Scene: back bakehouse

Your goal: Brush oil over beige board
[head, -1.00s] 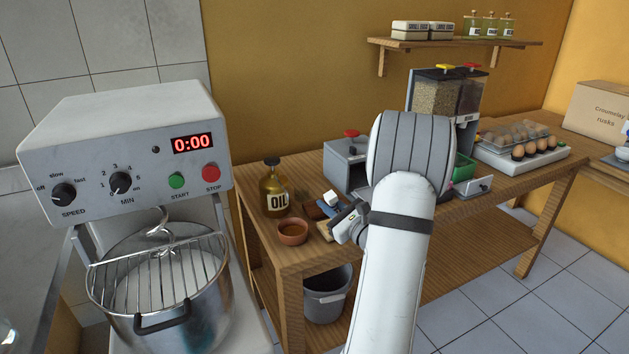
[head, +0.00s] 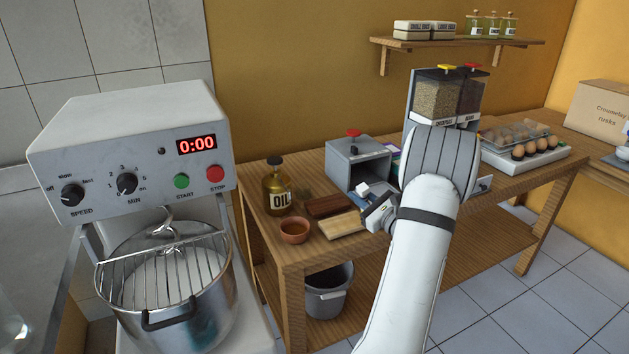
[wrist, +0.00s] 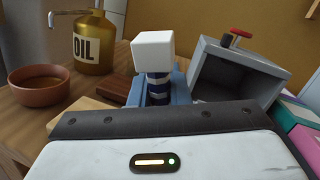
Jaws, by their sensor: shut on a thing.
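The beige board (head: 343,224) lies on the wooden table, beside a dark brown board (head: 329,206). A strip of the beige board (wrist: 82,110) shows in the wrist view, partly behind my gripper body. My gripper (head: 378,208) is at the right end of the beige board; contact cannot be told. In the wrist view its blue jaws (wrist: 178,84) are shut on the brush (wrist: 153,52), which shows a white block end and a dark blue and white striped part. Its bristles are hidden. A brown bowl (head: 294,230) stands left of the boards, by the oil bottle (head: 276,188).
A grey box with a red knob (head: 357,165) stands close behind my gripper. Grain dispensers (head: 437,96) and an egg tray (head: 524,152) are farther right. A mixer (head: 130,140) stands at the left. A bucket (head: 329,290) is under the table.

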